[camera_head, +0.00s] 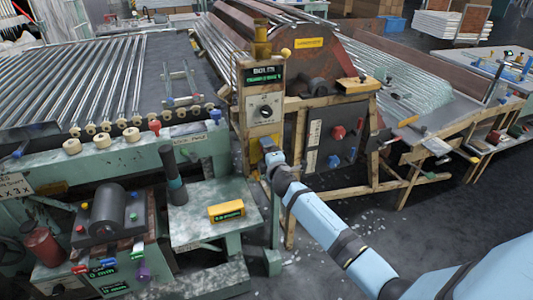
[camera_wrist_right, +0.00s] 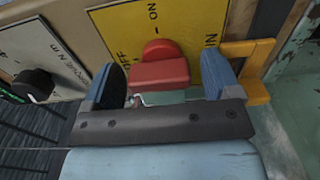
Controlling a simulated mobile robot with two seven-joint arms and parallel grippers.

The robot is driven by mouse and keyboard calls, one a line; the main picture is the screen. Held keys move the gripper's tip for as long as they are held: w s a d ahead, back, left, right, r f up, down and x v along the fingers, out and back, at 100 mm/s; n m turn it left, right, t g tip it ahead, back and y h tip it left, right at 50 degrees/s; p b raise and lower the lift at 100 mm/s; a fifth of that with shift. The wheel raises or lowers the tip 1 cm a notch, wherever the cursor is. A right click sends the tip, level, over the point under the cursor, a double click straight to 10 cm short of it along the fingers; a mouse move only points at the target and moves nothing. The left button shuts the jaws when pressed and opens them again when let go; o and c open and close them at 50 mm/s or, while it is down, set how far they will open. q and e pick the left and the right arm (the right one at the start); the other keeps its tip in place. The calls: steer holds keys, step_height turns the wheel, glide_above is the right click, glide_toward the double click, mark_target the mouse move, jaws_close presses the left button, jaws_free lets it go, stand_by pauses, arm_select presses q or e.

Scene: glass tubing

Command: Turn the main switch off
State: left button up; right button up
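My right gripper (camera_wrist_right: 166,84) is open, with one blue finger on each side of the red handle. Gaps show between the fingers and the handle, so I see no grip. In the head view my right gripper (camera_head: 273,153) is at the lower part of the beige post (camera_head: 250,110) and hides the switch. My left gripper is not in view.
A black dial (camera_wrist_right: 35,85) on a pale plate sits left of the switch; it also shows higher on the post in the head view (camera_head: 264,112). A yellow bracket (camera_wrist_right: 258,70) juts out close to the right finger. A wooden frame (camera_head: 374,140) stands to the right.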

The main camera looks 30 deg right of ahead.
arm_select(q)
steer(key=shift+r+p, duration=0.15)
steer(key=shift+p, duration=0.35)
arm_select(e)
steer(key=v, duration=1.3)
steer(key=shift+s+a, duration=0.2)
steer(key=shift+s, duration=0.15)
steer(key=s+a+f+m+g+y, duration=0.35)
steer(key=s+a+f+m, duration=0.25)
steer(key=s+a, duration=0.5)
steer(key=s+a+f+m+g+y, duration=0.35)
steer(key=s+a+f+m, duration=0.2)
steer(key=s+a, duration=0.5)
arm_select(q)
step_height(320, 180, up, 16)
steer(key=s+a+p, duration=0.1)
steer(key=p, duration=2.1)
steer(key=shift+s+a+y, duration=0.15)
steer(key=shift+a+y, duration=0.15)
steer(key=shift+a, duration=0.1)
arm_select(e)
steer(key=s+d+r, duration=0.1)
steer(key=s+r, duration=0.3)
steer(key=r, duration=1.2)
steer(key=shift+d+r+m, duration=0.2)
steer(key=shift+r+m, duration=0.15)
steer(key=shift+m, duration=0.1)
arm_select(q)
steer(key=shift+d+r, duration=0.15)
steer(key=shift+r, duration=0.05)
